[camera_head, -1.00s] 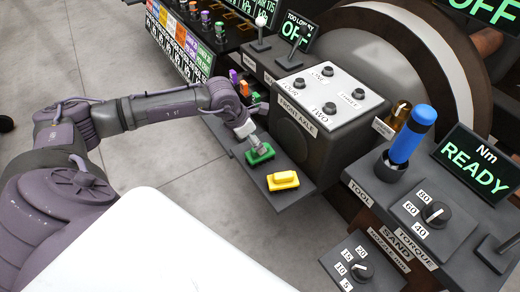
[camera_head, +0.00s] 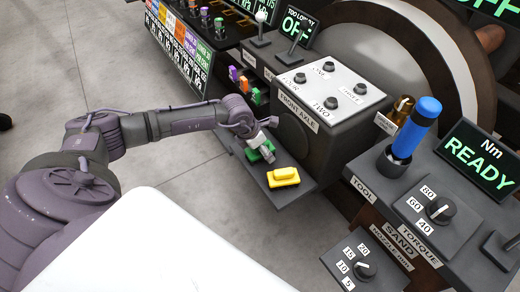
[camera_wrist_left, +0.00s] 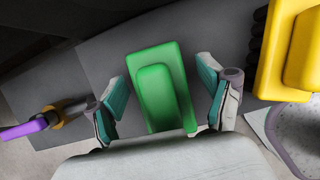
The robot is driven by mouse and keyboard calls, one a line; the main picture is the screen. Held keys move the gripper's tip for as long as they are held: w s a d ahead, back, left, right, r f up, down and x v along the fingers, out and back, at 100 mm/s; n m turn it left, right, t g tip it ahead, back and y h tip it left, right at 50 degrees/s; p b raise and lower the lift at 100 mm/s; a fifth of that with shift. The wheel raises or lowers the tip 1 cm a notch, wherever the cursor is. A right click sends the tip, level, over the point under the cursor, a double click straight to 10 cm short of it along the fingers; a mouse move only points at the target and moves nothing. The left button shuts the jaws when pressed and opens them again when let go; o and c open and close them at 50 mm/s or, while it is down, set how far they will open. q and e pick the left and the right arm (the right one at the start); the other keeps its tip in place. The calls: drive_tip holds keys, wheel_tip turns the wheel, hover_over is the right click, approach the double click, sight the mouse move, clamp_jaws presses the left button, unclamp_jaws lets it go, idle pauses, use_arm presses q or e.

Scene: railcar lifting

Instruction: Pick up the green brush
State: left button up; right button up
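The green brush (camera_head: 254,155) lies on a dark grey shelf (camera_head: 275,198) below the front axle box. In the left wrist view the green brush (camera_wrist_left: 160,88) sits between the two teal-padded fingers of my left gripper (camera_wrist_left: 162,98). The fingers are apart, with a gap on both sides of the brush. In the head view my left gripper (camera_head: 263,150) is over the brush and partly hides it. The yellow brush (camera_head: 283,177) lies to the right on the same shelf. My right gripper is not in view.
The front axle box (camera_head: 312,135) with several knobs stands behind the shelf. Purple (camera_head: 234,73), orange (camera_head: 244,84) and green (camera_head: 256,96) handles are at the shelf's far left. A blue tool (camera_head: 416,125) stands in a holder at the right. The floor at left is clear.

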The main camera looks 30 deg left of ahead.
use_arm(q)
drive_tip(key=c, duration=1.2)
drive_tip(key=shift+o, duration=0.2)
drive_tip(key=shift+r, duration=0.3)
wheel_tip(320, 180, up, 10)
drive_tip(key=shift+f+p, duration=0.25)
drive_tip(key=shift+p, duration=0.65)
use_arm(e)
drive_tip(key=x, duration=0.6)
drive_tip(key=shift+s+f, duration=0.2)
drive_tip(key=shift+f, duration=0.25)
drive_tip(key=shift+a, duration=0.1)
